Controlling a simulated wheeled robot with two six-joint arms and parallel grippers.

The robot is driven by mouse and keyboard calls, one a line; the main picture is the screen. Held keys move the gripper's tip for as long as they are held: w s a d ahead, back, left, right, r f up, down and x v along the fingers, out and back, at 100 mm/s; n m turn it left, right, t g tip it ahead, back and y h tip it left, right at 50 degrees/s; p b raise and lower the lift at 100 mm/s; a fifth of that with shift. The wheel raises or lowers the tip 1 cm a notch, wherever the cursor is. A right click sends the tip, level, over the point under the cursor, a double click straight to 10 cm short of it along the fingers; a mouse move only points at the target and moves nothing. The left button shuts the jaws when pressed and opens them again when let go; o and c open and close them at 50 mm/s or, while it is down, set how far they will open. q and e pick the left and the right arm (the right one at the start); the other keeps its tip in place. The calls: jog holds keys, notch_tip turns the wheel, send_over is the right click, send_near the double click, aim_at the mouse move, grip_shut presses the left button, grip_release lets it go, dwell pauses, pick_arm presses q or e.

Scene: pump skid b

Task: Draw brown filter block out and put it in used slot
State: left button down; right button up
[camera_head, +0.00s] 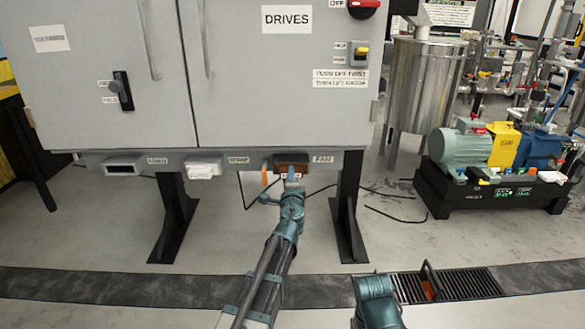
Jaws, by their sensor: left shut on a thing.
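The brown filter block (291,158) sits in the right-hand slot under the grey cabinet, beside the FAN label. My left gripper (291,177) reaches up from below and is shut on the front of the block, hiding part of it. How far the block stands out of its slot is hard to tell. A white filter block (204,169) fills the middle slot. The left-hand slot (125,167) is dark and looks empty. The small labels beside these two slots are too blurred to read surely. My right gripper is not in view; only part of my right arm shows at the bottom.
An orange tab (264,178) hangs just left of the brown block. Black cabinet legs (348,208) stand on both sides of my left arm. Loose cables lie on the floor. A pump unit (490,165) and a steel tank (425,85) stand at the right.

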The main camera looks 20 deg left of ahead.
pick_arm(q)
jog(key=shift+s+d, duration=0.2)
jog(key=shift+s, duration=0.45)
dwell(0.8)
jog(key=v, duration=0.6)
jog(key=shift+s, duration=0.3)
dwell(0.6)
jog(key=shift+d+r, duration=0.1)
notch_tip(320, 180, up, 2)
jog(key=shift+r+p, duration=0.1)
jog(key=shift+p, duration=1)
